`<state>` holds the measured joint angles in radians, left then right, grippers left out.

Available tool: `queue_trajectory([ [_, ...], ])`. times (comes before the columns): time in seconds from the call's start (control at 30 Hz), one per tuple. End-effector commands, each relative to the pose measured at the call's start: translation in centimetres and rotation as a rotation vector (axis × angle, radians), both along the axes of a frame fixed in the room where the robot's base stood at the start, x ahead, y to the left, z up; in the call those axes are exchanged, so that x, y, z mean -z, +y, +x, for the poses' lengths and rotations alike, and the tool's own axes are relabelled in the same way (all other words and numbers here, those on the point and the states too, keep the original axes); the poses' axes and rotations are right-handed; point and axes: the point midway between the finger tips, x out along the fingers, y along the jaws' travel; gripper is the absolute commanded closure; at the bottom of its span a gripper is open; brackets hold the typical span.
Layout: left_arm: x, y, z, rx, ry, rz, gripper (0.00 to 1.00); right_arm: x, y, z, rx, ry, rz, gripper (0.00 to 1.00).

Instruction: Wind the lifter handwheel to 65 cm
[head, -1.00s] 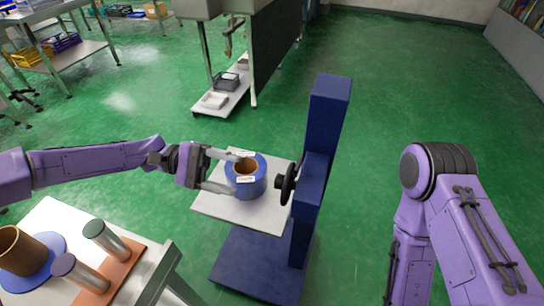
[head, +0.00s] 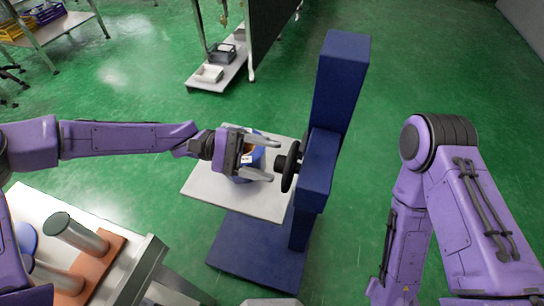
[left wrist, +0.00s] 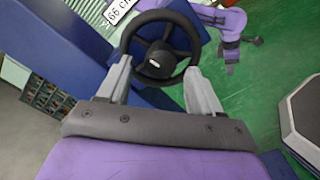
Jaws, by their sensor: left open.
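The black handwheel (head: 290,167) sits on the left side of the blue lifter column (head: 337,90). My left gripper (head: 274,161) is open just left of the wheel, with its fingers pointing at it. In the left wrist view the handwheel (left wrist: 160,63) faces me, and the fingertips reach its lower rim on both sides without clearly gripping it. A white label (left wrist: 117,10) behind the wheel is cut off; its number looks like 66 or 65 cm. The lifter's pale platform (head: 212,185) carries a blue roll (head: 259,158), partly hidden by my gripper. My right gripper is out of view.
A white table (head: 40,205) at the lower left holds metal cylinders (head: 78,233) on an orange base. A shelf unit with trays (head: 210,73) stands behind the lifter.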

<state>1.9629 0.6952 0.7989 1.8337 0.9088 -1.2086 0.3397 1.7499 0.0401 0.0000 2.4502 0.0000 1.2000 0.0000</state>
Motion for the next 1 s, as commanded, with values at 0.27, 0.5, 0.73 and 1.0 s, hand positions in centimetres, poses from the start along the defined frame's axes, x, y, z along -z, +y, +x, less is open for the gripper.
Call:
queue_trajectory([
  [0.27, 0.0, -1.8, -0.6, 0.002, 0.0, 0.0, 0.35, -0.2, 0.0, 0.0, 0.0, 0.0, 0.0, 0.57],
  [0.5, 0.0, -1.8, -0.6, 0.002, 0.0, 0.0, 0.64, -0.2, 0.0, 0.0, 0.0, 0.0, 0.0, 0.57],
  [0.73, 0.0, -1.7, -0.5, 0.001, 0.002, 0.001, 0.91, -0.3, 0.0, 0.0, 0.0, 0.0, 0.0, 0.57],
  [1.0, -0.2, -1.7, -0.6, 0.001, 0.075, 0.024, 0.91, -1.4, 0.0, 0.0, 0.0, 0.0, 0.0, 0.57],
])
